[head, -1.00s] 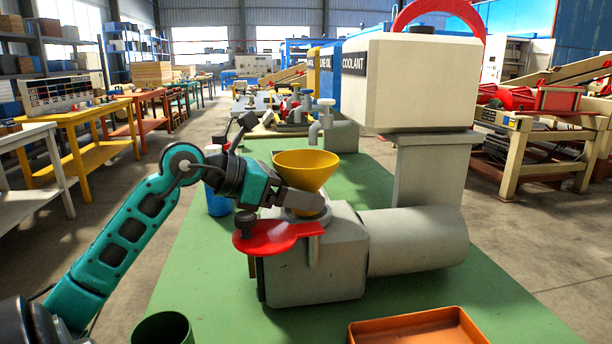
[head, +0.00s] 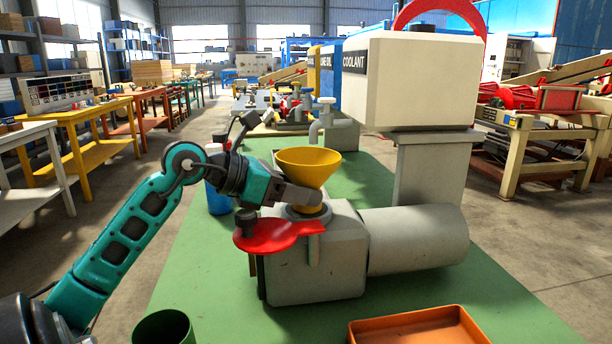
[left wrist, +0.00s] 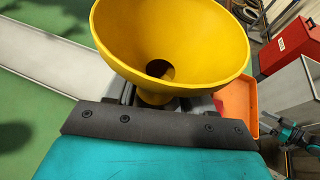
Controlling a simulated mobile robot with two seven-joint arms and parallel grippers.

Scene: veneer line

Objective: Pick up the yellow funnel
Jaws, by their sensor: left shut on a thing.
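The yellow funnel (head: 308,164) stands upright with its wide mouth up, over the filler opening of a grey pump-like housing (head: 318,262). My left gripper (head: 308,197) is shut on the funnel's lower part, coming in from the left. In the left wrist view the funnel's bowl (left wrist: 172,40) fills the upper middle, its neck going down between the fingers. I cannot tell whether the spout is still inside the opening. My right gripper is not in the head view.
A red cover (head: 278,236) sits at the housing's front. A blue container (head: 218,195) stands behind my left gripper. An orange tray (head: 425,325) and a dark green cup (head: 163,328) lie in front on the green bench. A cream coolant tank (head: 415,80) rises behind, to the right.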

